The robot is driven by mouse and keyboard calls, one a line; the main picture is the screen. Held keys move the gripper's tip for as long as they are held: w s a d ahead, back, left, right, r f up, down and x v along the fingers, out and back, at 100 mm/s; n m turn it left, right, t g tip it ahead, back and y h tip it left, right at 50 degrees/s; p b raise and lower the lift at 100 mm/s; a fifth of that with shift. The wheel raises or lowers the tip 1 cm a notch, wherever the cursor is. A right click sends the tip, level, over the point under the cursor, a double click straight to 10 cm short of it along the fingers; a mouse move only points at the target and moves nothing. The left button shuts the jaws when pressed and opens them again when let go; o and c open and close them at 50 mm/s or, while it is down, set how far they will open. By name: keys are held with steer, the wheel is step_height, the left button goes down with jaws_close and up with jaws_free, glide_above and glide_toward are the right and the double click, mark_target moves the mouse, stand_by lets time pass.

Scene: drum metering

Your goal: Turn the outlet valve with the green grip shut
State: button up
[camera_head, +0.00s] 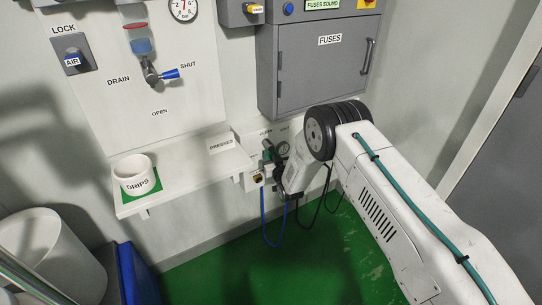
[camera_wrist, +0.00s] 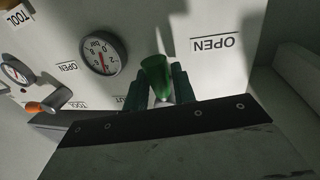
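The outlet valve's green grip (camera_wrist: 155,75) stands in the middle of the wrist view, between the two dark teal fingers of my gripper (camera_wrist: 160,85). One finger is on each side of it, and its rounded end reaches past the fingertips. Whether both fingers press on it I cannot tell. The valve body is mostly hidden behind my gripper. An OPEN label (camera_wrist: 214,43) is right of the grip; a partly covered label ending in "UT" is to its left. In the head view the green grip (camera_head: 267,150) shows small beside my gripper (camera_head: 274,163), low on the wall.
In the wrist view, a round gauge (camera_wrist: 102,54) and an orange-gripped lever (camera_wrist: 45,106) lie left of the grip. In the head view, a fuse box (camera_head: 312,75) hangs above my wrist. A shelf (camera_head: 190,178) with a DRIPS cup (camera_head: 134,173) is to the left. A blue hose (camera_head: 265,225) hangs below.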

steer(key=shift+w+d+n, duration=0.1)
steer(key=shift+n, duration=0.2)
steer(key=n, duration=0.1)
steer(key=d+n, duration=0.1)
steer(key=shift+w+n+t, duration=0.25)
steer(key=shift+n+t, duration=0.05)
steer(key=shift+n, duration=0.1)
steer(key=n+y, duration=0.1)
steer(key=n, duration=0.2)
steer(key=w+d+r+n+y, duration=0.1)
steer(key=n, duration=0.3)
steer(key=r+n+y, duration=0.1)
steer(key=n, duration=0.3)
steer(key=shift+w+d+r, duration=0.15)
steer(key=shift+d, duration=0.25)
steer(key=shift+d+r+n+y, duration=0.1)
steer(key=shift+r+n+y, duration=0.15)
steer(key=shift+n, duration=0.7)
steer(key=shift+a+r+n+y, duration=0.1)
steer(key=shift+r+n+y, duration=0.1)
steer(key=shift+n, duration=0.7)
steer(key=shift+d+r+n+y, duration=0.15)
steer(key=shift+r+n, duration=0.1)
steer(key=shift+n, duration=0.7)
steer(key=o, duration=1)
steer(key=shift+c, duration=0.2)
steer(key=v, duration=0.7)
steer(key=shift+s+d, duration=0.25)
